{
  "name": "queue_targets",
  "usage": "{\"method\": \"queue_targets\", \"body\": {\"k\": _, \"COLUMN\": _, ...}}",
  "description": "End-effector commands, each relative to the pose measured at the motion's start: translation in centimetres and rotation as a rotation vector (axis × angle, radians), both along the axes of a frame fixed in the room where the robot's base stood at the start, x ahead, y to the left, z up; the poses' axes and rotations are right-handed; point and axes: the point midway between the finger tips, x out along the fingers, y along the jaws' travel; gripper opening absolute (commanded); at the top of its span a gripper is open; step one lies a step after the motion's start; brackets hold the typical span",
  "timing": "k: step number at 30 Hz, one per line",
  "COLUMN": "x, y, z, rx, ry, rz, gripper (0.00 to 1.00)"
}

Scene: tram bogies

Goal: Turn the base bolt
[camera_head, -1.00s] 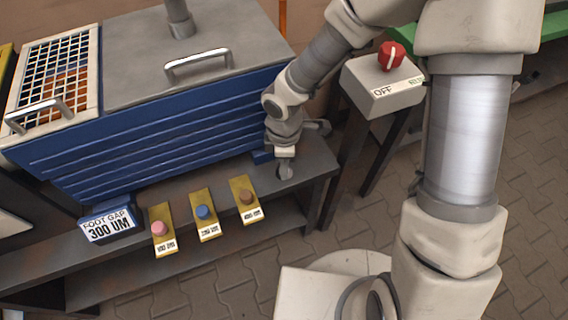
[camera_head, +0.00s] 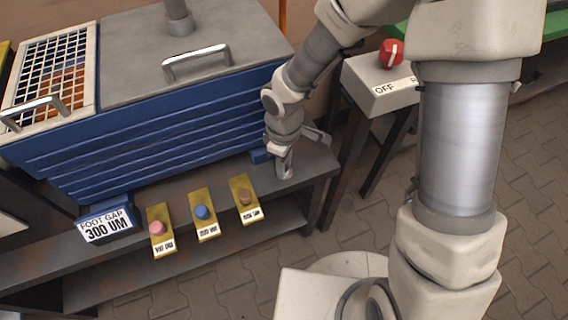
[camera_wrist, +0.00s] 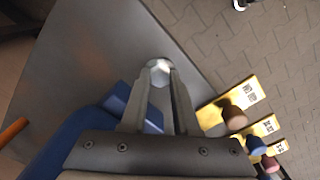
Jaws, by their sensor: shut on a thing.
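The base bolt (camera_wrist: 158,66) shows in the wrist view as a small light-grey hexagonal head, at the grey bench top just beside the blue foot. My gripper (camera_wrist: 159,84) is shut on it, one fingertip on each side of the head. In the head view my gripper (camera_head: 285,171) points down at the right end of the bench, by the machine's front right corner. The bolt is hidden there behind the fingers.
A blue ribbed machine (camera_head: 170,130) stands on the grey bench (camera_head: 310,165). Yellow plates with a pink (camera_head: 157,227), a blue (camera_head: 202,212) and a brown knob (camera_head: 245,197) lie along the front. A sign (camera_head: 107,225) reads "FOOT GAP 300 UM". A red switch (camera_head: 391,53) stands right, at OFF.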

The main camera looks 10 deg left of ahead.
Motion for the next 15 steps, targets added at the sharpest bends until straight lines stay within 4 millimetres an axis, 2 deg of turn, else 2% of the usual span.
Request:
{"method": "queue_targets", "body": {"k": 14, "x": 0.03, "y": 0.03, "z": 0.03, "rx": 0.001, "ry": -0.001, "rz": -0.017, "gripper": 0.00}}
{"method": "queue_targets", "body": {"k": 15, "x": 0.03, "y": 0.03, "z": 0.03, "rx": 0.001, "ry": -0.001, "rz": -0.017, "gripper": 0.34}}
